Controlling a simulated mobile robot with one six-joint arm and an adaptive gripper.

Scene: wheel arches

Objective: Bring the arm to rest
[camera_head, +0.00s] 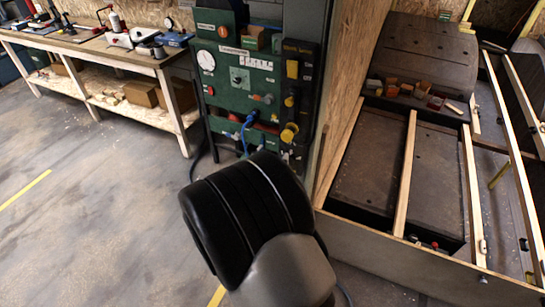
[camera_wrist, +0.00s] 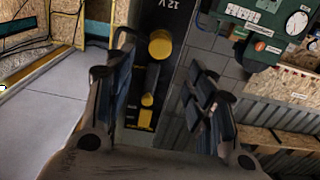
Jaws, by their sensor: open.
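My gripper (camera_wrist: 158,62) shows in the wrist view with its two dark fingers spread apart and nothing held between them. Behind the gap is a black panel (camera_wrist: 143,95) with yellow round parts and a "12 V" mark, some way beyond the fingertips. In the head view a black and grey part of my arm (camera_head: 250,215) fills the lower middle, in front of the green cabinet. My gripper cannot be made out in the head view.
The green control cabinet (camera_head: 235,80) has a gauge, knobs and a blue cable (camera_head: 246,132). A wooden-framed bay (camera_head: 405,175) with dark panels and small boxes lies right. A workbench (camera_head: 100,48) with tools stands back left. The grey floor (camera_head: 90,220) at left is clear.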

